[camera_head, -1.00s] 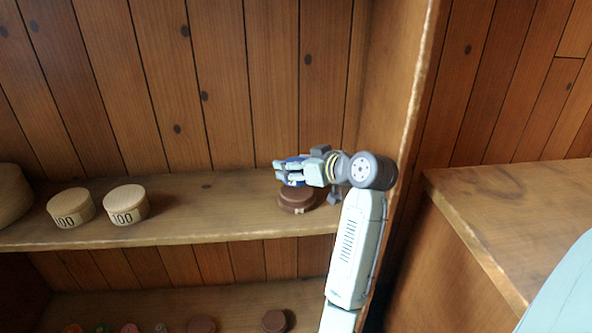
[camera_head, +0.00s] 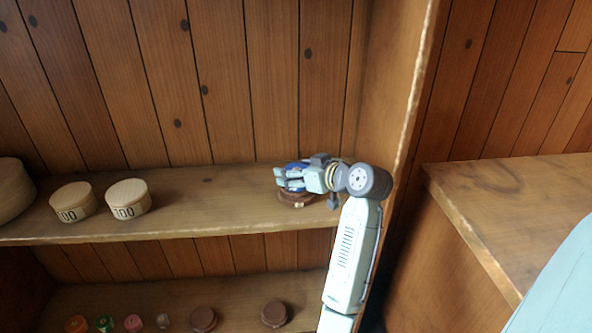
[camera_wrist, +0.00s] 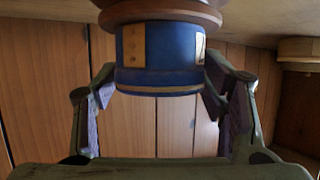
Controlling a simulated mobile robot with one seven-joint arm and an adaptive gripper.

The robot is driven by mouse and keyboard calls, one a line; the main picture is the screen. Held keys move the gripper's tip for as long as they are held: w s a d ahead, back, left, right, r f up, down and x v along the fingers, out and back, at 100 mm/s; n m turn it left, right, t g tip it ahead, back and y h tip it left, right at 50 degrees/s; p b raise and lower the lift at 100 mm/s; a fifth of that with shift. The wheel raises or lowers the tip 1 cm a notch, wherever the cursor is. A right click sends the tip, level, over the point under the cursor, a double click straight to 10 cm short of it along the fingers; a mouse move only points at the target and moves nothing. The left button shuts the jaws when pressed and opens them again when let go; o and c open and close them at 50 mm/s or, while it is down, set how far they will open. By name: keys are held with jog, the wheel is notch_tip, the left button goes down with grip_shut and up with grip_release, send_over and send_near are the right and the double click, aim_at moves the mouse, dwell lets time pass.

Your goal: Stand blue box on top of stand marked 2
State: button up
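The blue box (camera_wrist: 172,62) has a blue round side with tan patches and a tan band. In the wrist view, which looks inverted, it meets the brown round stand (camera_wrist: 160,14), upright and roughly centred on it. My gripper (camera_wrist: 160,82) has fingers on both sides of the box, their tips at its edges; it looks closed on it. In the head view my gripper (camera_head: 281,179) is low over the stand (camera_head: 287,199) at the right end of the shelf, hiding most of the blue box (camera_head: 299,164). A pale mark shows on the stand, too small to read.
Two pale round boxes (camera_head: 73,202) (camera_head: 128,199) with dark figures stand left on the same shelf (camera_head: 215,200), beside a larger one (camera_head: 12,192). The shelf's middle is clear. A side wall (camera_head: 392,100) rises close to my wrist. The lower shelf holds several small things.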

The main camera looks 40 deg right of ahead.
jog(key=shift+o, duration=0.8)
jog(key=shift+r, duration=0.1)
